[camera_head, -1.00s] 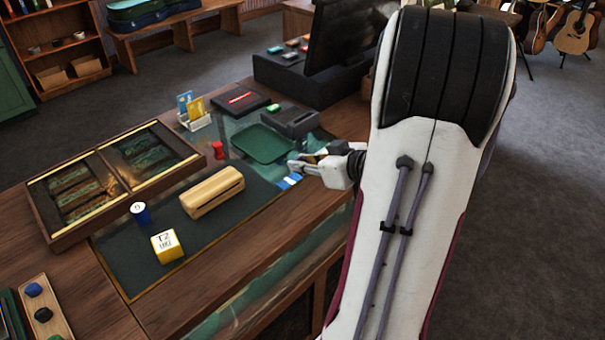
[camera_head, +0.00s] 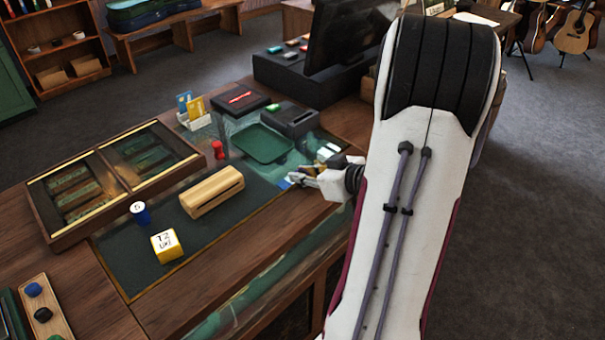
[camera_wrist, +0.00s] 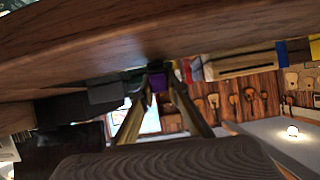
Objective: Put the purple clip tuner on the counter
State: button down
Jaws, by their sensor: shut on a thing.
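My gripper (camera_head: 292,179) is at the right front part of the counter (camera_head: 240,240), over or beside its edge. In the wrist view my gripper (camera_wrist: 158,76) is shut on the purple clip tuner (camera_wrist: 158,83), held between the fingertips, with a dark part at its top. The tuner cannot be made out in the head view. The wrist view is turned over, with the counter's wooden edge (camera_wrist: 130,40) across the top. I cannot tell whether the tuner touches the counter.
Left of my gripper lie a dark mat (camera_head: 130,255), a wooden block (camera_head: 212,191), a yellow box (camera_head: 166,246) and a red figure (camera_head: 218,150). A green tray (camera_head: 263,143) and a black device (camera_head: 290,119) lie behind it. The wooden front strip is clear.

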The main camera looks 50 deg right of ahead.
jog(key=shift+f, duration=0.1)
jog(key=c, duration=2)
grip_release()
jog(key=shift+o, duration=0.2)
jog(key=v, duration=1.2)
